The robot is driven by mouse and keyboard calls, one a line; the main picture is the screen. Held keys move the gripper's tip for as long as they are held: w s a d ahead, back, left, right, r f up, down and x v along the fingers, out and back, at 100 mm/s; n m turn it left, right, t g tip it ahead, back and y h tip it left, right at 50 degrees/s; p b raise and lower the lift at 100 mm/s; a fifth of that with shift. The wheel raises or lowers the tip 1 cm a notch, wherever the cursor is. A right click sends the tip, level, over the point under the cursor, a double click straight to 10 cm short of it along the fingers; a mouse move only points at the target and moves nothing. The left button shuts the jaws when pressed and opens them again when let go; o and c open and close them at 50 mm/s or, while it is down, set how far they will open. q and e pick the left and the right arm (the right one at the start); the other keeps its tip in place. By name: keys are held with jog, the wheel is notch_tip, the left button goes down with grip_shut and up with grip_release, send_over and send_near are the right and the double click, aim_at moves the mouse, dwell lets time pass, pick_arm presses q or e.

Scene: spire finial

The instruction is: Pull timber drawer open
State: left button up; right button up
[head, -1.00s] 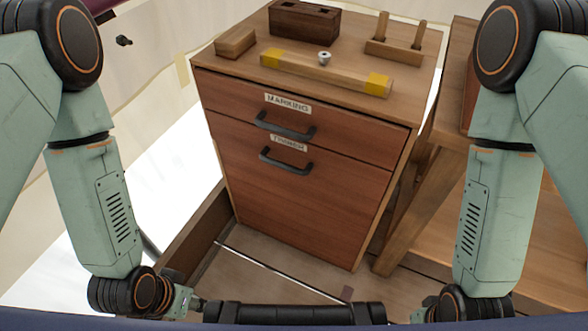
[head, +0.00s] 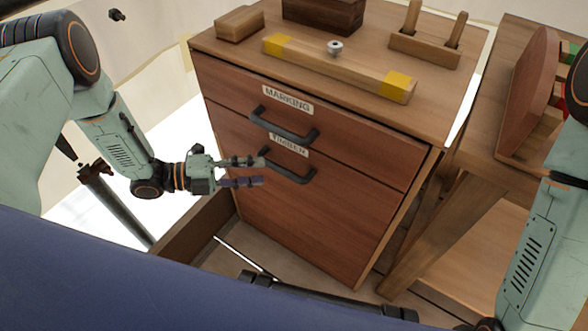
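The timber drawer (head: 290,215) is the large lower reddish-brown front of a wooden cabinet, and it looks shut. Its label reads TIMBER, and its dark bar handle (head: 292,175) sits just below the label. My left gripper (head: 263,171) is at the left end of this handle, fingers pointing right. The two fingers are apart, one above the other, with a gap between them. I cannot tell whether they touch the handle. My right arm is at the right edge, and its gripper is out of the picture.
The marking drawer (head: 225,92) with its own handle (head: 283,128) is just above. On the cabinet top are a wooden bar with yellow ends (head: 340,68), a small block (head: 240,22) and a pegged stand (head: 430,45). A wooden bench (head: 490,150) stands close on the right.

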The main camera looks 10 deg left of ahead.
aim_at(282, 168)
pick_arm(q)
jog(key=shift+d, duration=0.3)
jog(key=b+x, duration=0.2)
jog(key=x, duration=0.3)
jog(key=shift+w+d+f, duration=0.15)
jog(key=shift+d+f, duration=0.05)
jog(key=shift+w+d, duration=0.2)
jog(key=shift+d, duration=0.15)
grip_shut()
jog(key=shift+d, duration=0.1)
